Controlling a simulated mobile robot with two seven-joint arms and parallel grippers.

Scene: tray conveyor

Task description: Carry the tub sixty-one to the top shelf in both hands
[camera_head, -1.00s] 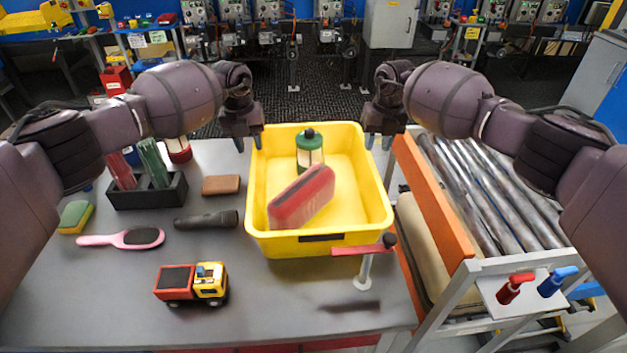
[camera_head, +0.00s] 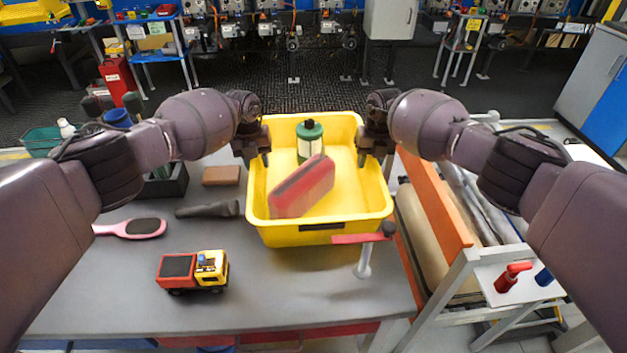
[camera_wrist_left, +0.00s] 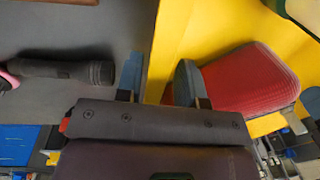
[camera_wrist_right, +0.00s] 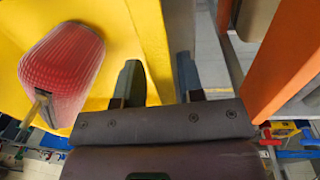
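The yellow tub (camera_head: 378,200) stands on the grey table at its right end, with a dark label on its front wall too small to read. A red padded block (camera_head: 303,187) leans inside it, and a green-topped canister (camera_head: 309,142) stands behind that. My left gripper (camera_head: 256,161) is at the tub's left rim. In the left wrist view its fingers (camera_wrist_left: 157,82) are apart, one on each side of the yellow wall. My right gripper (camera_head: 374,160) is at the right rim. In the right wrist view its fingers (camera_wrist_right: 158,82) are also apart, astride the wall.
An orange rail (camera_head: 435,200) and roller conveyor lie right of the tub. A toy truck (camera_head: 192,271), flashlight (camera_head: 207,210), brown block (camera_head: 221,176) and pink brush (camera_head: 133,228) lie on the left.

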